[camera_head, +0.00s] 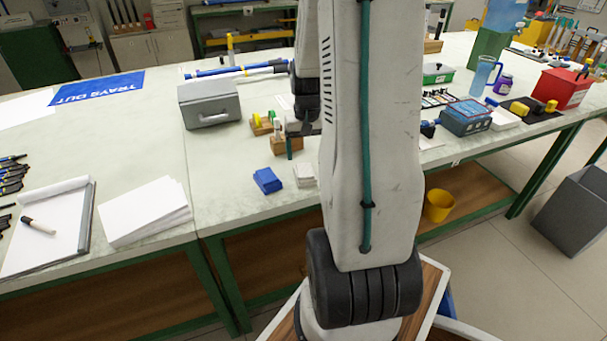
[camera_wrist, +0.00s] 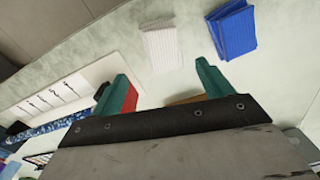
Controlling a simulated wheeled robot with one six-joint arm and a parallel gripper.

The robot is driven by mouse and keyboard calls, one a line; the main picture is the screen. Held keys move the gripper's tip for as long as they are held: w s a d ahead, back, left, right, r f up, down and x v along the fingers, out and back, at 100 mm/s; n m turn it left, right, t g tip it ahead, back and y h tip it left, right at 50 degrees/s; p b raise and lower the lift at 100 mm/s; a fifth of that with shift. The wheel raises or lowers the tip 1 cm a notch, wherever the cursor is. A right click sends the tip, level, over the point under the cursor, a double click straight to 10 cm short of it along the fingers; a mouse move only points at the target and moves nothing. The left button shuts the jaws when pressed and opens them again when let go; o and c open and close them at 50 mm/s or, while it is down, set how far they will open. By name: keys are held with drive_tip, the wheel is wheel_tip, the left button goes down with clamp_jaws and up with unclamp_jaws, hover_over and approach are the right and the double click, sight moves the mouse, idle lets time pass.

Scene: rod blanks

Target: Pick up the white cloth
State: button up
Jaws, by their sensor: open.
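The white cloth (camera_head: 303,174) is folded into a small pad and lies flat on the pale bench, beside the folded blue cloth (camera_head: 267,181). In the wrist view the white cloth (camera_wrist: 163,47) lies ahead of my gripper (camera_wrist: 163,80), between the lines of the two teal fingers and apart from them. The blue cloth (camera_wrist: 234,28) is just to its right there. My gripper (camera_head: 289,149) is open and empty, above the bench behind the cloths in the head view. My arm hides part of it and the bench to the right.
A grey box with a handle (camera_head: 209,103) and a small wooden block with upright pieces (camera_head: 263,124) stand left of my gripper. A stack of white paper (camera_head: 147,211) lies further left. A blue case (camera_head: 466,117) and a red box (camera_head: 562,87) stand right. Bench around the cloths is clear.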

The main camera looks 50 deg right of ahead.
sight(305, 170)
drive_tip(key=f, duration=0.4)
drive_tip(key=a+f, duration=0.1)
drive_tip(key=f, duration=0.1)
drive_tip(key=shift+f, duration=0.4)
drive_tip(key=c, duration=1.1)
